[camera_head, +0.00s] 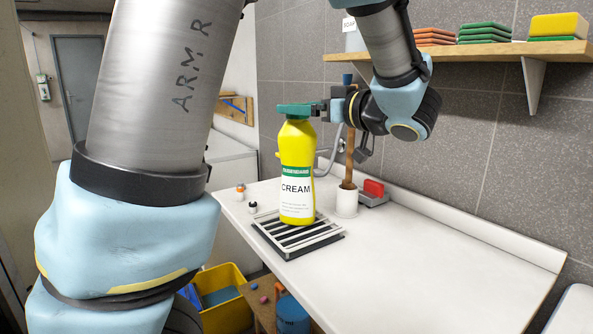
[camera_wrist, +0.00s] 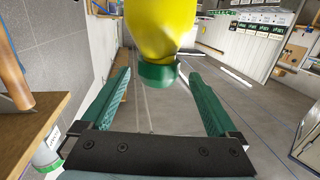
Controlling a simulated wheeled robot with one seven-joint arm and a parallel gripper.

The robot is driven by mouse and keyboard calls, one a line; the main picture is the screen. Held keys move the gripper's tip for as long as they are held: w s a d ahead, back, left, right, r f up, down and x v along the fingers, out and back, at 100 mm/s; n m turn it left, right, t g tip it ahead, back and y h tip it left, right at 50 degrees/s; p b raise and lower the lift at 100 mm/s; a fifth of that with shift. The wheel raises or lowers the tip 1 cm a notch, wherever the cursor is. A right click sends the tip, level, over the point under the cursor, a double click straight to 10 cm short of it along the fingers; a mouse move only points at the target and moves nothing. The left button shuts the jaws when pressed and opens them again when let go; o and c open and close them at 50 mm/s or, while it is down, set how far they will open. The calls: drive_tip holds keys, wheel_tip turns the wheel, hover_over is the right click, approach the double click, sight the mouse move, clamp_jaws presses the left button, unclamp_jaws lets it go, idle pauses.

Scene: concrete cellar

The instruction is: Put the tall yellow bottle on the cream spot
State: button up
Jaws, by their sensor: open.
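The tall yellow bottle (camera_head: 297,160) has a green band and a white label reading CREAM. It stands upright on a slatted rack (camera_head: 323,240) on the white counter. My gripper (camera_head: 287,110) reaches in from the right at the bottle's top, its green fingers level with the neck. In the wrist view the bottle (camera_wrist: 160,28) and its green collar show between the two open fingers (camera_wrist: 158,76), with gaps visible on both sides. I see no distinct cream spot; the bottle's base hides part of the rack.
A white cup (camera_head: 347,203) with a wooden-handled tool stands just right of the bottle, beside a red block (camera_head: 373,188). Small items (camera_head: 252,207) lie to the left. A shelf (camera_head: 470,50) with sponges hangs above. The counter's right side (camera_head: 440,245) is clear.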

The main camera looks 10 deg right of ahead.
drive_tip(key=shift+p+x, duration=0.75)
drive_tip(key=shift+x, duration=1.85)
drive_tip(key=shift+w+d+f, duration=0.1)
drive_tip(key=shift+d+f, duration=0.05)
clamp_jaws()
